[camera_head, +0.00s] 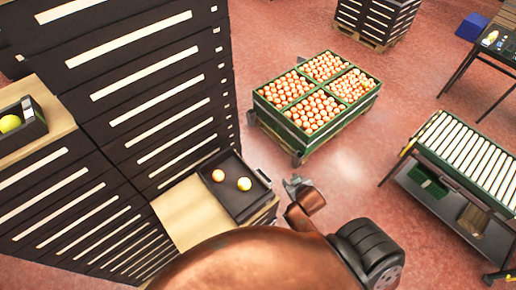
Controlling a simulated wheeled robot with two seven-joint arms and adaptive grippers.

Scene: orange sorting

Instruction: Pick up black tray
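A black tray (239,204) lies on a light wooden surface at the centre-left, against the dark crate stack. My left gripper is out of view.
Tall stacks of dark crates (142,95) stand left of the tray. Another black tray (35,127) with yellow-green fruit is at far left. A green crate (333,138) full of oranges stands behind on the floor. A roller conveyor (470,153) is at right. Red floor between is clear.

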